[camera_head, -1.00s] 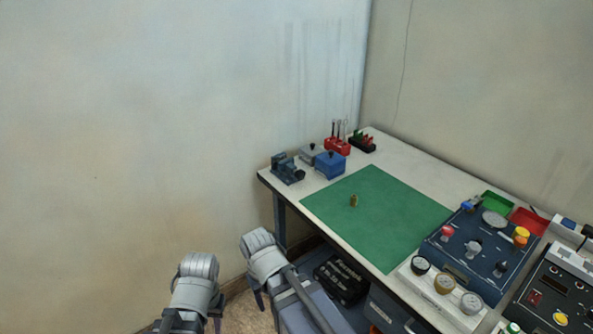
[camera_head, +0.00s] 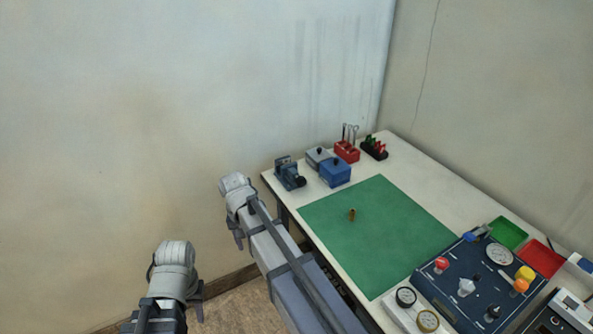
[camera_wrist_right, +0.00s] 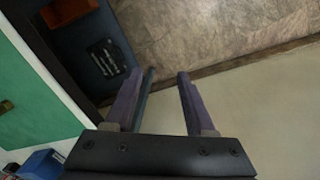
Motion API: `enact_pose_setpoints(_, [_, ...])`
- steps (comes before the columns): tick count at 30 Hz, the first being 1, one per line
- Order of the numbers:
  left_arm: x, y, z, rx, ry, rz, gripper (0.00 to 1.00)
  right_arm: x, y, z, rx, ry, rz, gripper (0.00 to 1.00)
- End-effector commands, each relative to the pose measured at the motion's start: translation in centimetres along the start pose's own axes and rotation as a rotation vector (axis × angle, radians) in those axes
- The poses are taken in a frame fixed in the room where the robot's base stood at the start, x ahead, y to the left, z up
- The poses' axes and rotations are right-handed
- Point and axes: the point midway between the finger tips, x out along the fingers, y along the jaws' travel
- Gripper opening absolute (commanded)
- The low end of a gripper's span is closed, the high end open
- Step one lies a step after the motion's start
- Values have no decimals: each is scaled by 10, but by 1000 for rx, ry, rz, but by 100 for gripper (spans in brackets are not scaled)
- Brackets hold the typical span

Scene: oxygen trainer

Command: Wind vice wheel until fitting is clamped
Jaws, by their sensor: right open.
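The blue vice (camera_head: 287,172) stands at the far left corner of the bench, with a dark round part, likely its wheel (camera_head: 299,182), on its right side. A small brass fitting (camera_head: 352,214) stands upright on the green mat, apart from the vice. My right gripper (camera_wrist_right: 160,78) is open and empty in the right wrist view, over the floor beside the bench. In the head view the right arm's end is left of the bench corner, apart from the vice. My left gripper (camera_head: 177,292) is lower left, away from the bench; its jaw opening is unclear.
A blue box (camera_head: 336,172), a grey box, a red tool holder (camera_head: 346,151) and a black rack (camera_head: 374,148) stand right of the vice. The green mat (camera_head: 390,235) is mostly clear. A dark blue gauge panel (camera_head: 465,285) and green and red trays fill the bench's near right.

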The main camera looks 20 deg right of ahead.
Motion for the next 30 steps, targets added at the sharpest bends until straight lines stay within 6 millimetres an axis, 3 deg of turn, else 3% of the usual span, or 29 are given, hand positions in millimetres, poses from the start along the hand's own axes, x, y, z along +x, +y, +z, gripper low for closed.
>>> enact_pose_setpoints(1, [-12,-1,1,0,0,0,38,-11,4,-22,62,-1,-4,55])
enact_pose_setpoints(8, [-42,-4,2,0,0,0,38,-40,44,-108,397,-8,-25,55])
enact_pose_setpoints(11, [-59,-6,3,1,0,0,38,-55,72,-152,575,-13,-35,55])
enact_pose_setpoints(15, [-83,-8,5,1,0,0,38,-76,124,-217,850,-23,-51,55])
enact_pose_setpoints(18, [-93,-9,5,1,0,0,38,-84,156,-247,999,-28,-58,55])
enact_pose_setpoints(22, [-96,-9,6,1,0,0,38,-86,176,-262,1095,-32,-64,55])
enact_pose_setpoints(30, [-92,-9,5,1,0,0,38,-82,178,-262,1111,-32,-65,55])
